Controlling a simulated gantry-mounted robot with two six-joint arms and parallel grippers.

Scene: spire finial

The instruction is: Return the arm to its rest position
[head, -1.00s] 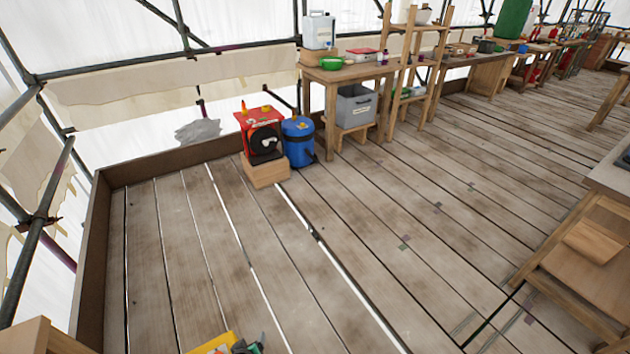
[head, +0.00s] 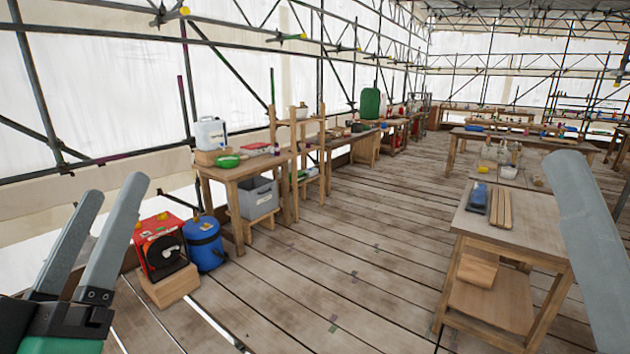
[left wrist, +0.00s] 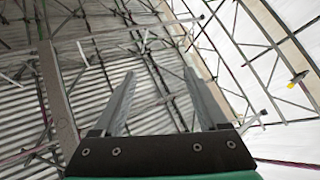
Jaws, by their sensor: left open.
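My left gripper (head: 114,188) is raised at the left of the head view, with its two grey fingers pointing up and apart. Nothing is between them. In the left wrist view the same gripper (left wrist: 160,74) shows both fingers spread and empty against the roof sheeting and scaffold tubes. A single grey finger-like part, seemingly of my right gripper (head: 590,240), stands at the right edge of the head view. Its other finger is not visible, so its opening cannot be told.
A red box-shaped machine (head: 160,243) on a wooden block and a blue canister (head: 204,243) stand beyond my left gripper. A workbench (head: 245,172) with a grey crate (head: 258,197) lies behind. A wooden table (head: 530,217) is at right. The plank floor (head: 330,260) between is clear.

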